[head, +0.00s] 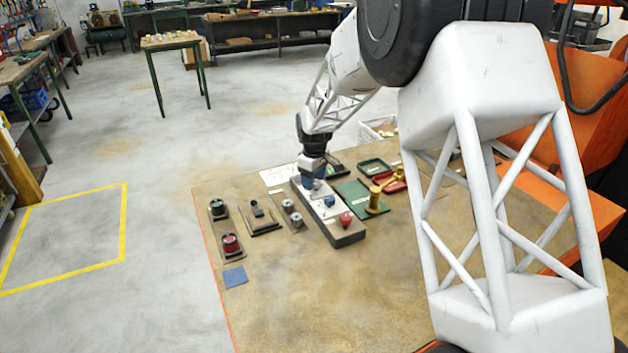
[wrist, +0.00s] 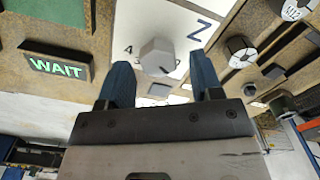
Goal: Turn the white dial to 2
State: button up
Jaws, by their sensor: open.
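The white dial (wrist: 157,57) is a faceted, pale grey-white knob on a white plate (wrist: 186,24) in the wrist view. A 4 shows to its left and a large character like a 2 to its upper right. I cannot clearly tell which mark the dial points to. My gripper (wrist: 160,76) is open, with one blue finger on each side of the dial in this view; contact cannot be made out. In the head view my gripper (head: 312,182) is low over the far end of the long panel (head: 347,237) and hides the dial.
A blue knob (head: 330,201) and a red knob (head: 346,219) sit nearer on the panel. A green tray (head: 356,197) with a brass piece (head: 375,200) stands to the right. A green-lit WAIT sign (wrist: 58,66) shows left. The near table (head: 300,300) is clear.

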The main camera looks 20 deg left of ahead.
jog(key=shift+f, duration=0.3)
jog(key=shift+c, duration=0.2)
jog(key=c, duration=0.9)
jog(key=shift+r+m, duration=0.1)
jog(key=shift+m, duration=0.3)
jog(key=m, duration=0.5)
jog(key=shift+w+d, duration=0.1)
jog(key=shift+w, duration=0.1)
jog(key=m, duration=0.6)
jog(key=shift+w+d, duration=0.1)
jog(key=shift+d, duration=0.05)
